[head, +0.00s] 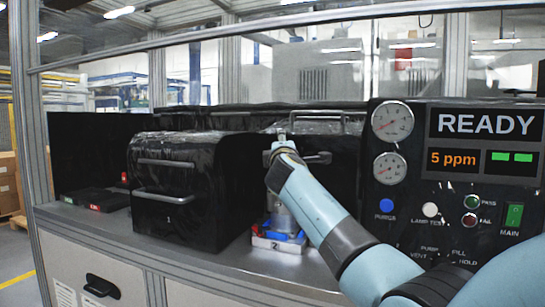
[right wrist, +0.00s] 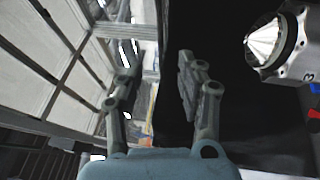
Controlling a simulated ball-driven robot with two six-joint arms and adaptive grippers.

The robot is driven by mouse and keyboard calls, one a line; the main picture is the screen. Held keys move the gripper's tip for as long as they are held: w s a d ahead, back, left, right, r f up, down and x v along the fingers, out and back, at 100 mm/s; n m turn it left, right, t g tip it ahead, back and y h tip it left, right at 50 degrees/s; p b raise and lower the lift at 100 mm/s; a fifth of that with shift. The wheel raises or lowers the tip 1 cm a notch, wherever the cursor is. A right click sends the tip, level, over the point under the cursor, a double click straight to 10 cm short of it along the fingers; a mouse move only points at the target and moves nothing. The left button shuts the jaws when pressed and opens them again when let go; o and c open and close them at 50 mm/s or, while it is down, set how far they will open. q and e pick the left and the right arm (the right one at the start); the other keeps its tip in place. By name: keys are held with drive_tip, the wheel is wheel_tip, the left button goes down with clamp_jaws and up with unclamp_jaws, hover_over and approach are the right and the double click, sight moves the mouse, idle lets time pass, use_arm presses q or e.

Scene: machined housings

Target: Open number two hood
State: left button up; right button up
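The number one hood (head: 190,185) is a black cover with two bar handles and a "1" on its front; it is down. To its right, another black hood (head: 345,178) has a bar handle (head: 318,158) high up, with a metal housing (head: 283,218) on a blue, red and white fixture (head: 278,243) showing below, so it looks raised. My arm hides much of it. My right gripper (head: 283,142) is at the left end of that handle; contact cannot be told. In the right wrist view its fingers (right wrist: 155,85) are apart with nothing seen between them. My left gripper is out of view.
A control panel (head: 455,190) with gauges and a READY display stands close on the right. Dark trays (head: 100,201) lie on the metal bench (head: 215,262) at left. A shiny metal part (right wrist: 275,42) is right of the fingers in the wrist view.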

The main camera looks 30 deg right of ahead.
drive_tip(key=shift+s+a+f, duration=0.35)
drive_tip(key=shift+s+f, duration=0.25)
drive_tip(key=shift+f, duration=0.15)
drive_tip(key=shift+d, duration=0.15)
